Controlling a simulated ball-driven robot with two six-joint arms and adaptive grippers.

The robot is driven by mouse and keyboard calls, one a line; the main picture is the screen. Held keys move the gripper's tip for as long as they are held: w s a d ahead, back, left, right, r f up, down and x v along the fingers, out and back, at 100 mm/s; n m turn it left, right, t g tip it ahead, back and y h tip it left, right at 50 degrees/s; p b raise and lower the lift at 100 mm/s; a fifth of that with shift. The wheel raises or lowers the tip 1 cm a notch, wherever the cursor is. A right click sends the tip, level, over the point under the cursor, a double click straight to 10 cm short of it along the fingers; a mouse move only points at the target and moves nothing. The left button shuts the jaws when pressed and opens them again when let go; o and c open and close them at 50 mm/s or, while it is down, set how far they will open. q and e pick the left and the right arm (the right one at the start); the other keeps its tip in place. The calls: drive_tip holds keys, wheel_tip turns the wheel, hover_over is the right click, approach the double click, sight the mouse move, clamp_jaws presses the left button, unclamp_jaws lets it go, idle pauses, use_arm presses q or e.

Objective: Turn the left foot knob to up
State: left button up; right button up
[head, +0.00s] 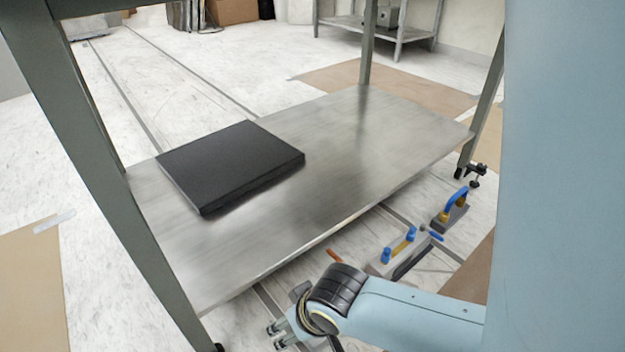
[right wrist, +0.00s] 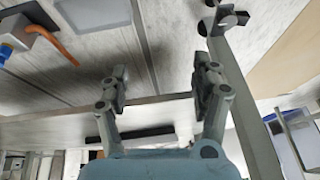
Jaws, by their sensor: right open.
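The left front leg of the steel table runs to the bottom edge of the head view, where a dark bit of its foot (head: 218,347) just shows. In the right wrist view, a foot with a dark knob (right wrist: 242,18) sits at the end of a grey leg, at the top right. I cannot make out the knob's setting. My right gripper (head: 280,333) is low by the table's front edge, right of that foot. Its fingers (right wrist: 162,82) are apart with nothing between them; the knob is beyond the right-hand finger, not touched. My left gripper is not in view.
The table's low steel shelf (head: 350,150) carries a black slab (head: 230,165). Blue-handled tools (head: 452,210) and an orange handle (head: 334,255) lie on the floor near my right forearm. Another foot (head: 475,175) stands at the right leg. The floor left of the table is mostly clear.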

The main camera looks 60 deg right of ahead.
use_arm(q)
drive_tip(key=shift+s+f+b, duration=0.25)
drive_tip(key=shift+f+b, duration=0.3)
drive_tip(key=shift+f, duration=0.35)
use_arm(e)
wheel_tip(320, 180, up, 7)
drive_tip(key=s+n+t, duration=0.1)
drive_tip(key=s+n, duration=0.2)
drive_tip(key=shift+d+t, duration=0.3)
drive_tip(key=shift+d, duration=0.15)
drive_tip(key=shift+f, duration=0.15)
